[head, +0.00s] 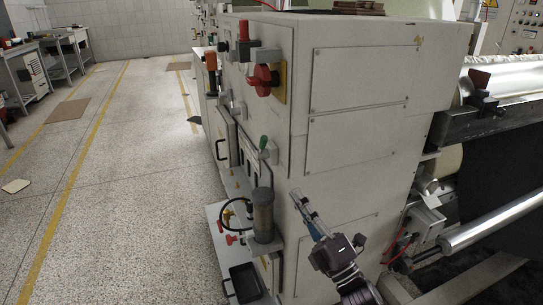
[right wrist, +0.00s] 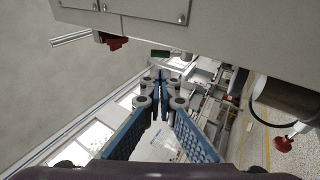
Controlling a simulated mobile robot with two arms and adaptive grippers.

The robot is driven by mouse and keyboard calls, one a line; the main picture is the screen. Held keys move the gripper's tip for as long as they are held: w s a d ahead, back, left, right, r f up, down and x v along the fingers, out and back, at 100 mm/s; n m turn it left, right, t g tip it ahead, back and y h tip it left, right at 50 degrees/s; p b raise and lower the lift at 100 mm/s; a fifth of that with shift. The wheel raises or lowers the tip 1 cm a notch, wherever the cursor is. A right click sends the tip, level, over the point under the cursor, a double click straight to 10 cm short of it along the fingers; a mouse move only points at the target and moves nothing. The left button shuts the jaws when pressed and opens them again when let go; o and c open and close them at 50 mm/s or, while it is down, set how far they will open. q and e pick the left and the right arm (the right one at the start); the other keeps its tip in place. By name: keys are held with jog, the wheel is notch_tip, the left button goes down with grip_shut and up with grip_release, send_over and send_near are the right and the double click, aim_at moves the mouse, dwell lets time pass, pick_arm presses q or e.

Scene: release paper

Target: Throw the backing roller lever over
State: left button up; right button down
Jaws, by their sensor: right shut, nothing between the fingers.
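No label shows which handle is the backing roller lever. A lever with a green grip (head: 263,143) stands on the left side of the pale machine cabinet. Above it are a red-topped upright handle (head: 244,30) and a red rotary knob (head: 262,80) on a yellow plate. My right gripper (head: 302,200) is in front of the cabinet's lower panel, apart from these handles, shut and empty. In the right wrist view its fingers (right wrist: 161,78) meet. My left gripper is out of view.
The cabinet (head: 360,140) fills the middle. A glass cylinder (head: 262,212) and a black tray (head: 245,283) project low on its left side. A steel roller (head: 495,222) and black web lie right. The floor (head: 130,150) to the left is mostly clear.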

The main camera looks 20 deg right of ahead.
aim_at(263, 147)
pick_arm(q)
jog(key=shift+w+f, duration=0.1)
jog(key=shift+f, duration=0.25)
pick_arm(e)
jog(key=x, duration=1.3)
jog(key=shift+w, duration=0.2)
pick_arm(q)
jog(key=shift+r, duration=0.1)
pick_arm(e)
jog(key=shift+r, duration=0.15)
